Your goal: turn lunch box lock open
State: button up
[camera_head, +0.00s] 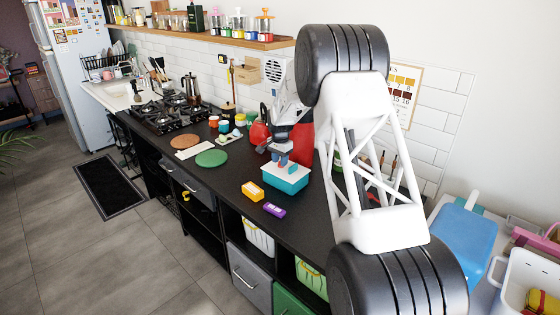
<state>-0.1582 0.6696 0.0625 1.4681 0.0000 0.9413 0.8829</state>
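A small teal lunch box (284,182) with a pale lid stands on the black counter in the middle of the view. My gripper (281,158) is right above the box, with its blue fingertips pointing down at the lid. The fingertips look close to the lid or touching it; I cannot tell which. The lock of the lunch box cannot be made out at this size. The gap between the fingers is too small to judge.
An orange block (252,191) and a purple block (274,210) lie in front of the box. A green round mat (211,158) and a brown one (185,141) lie to the left. Red items (260,133) stand behind. The gas hob (166,115) is farther left.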

jog(key=shift+c, duration=0.4)
grip_shut()
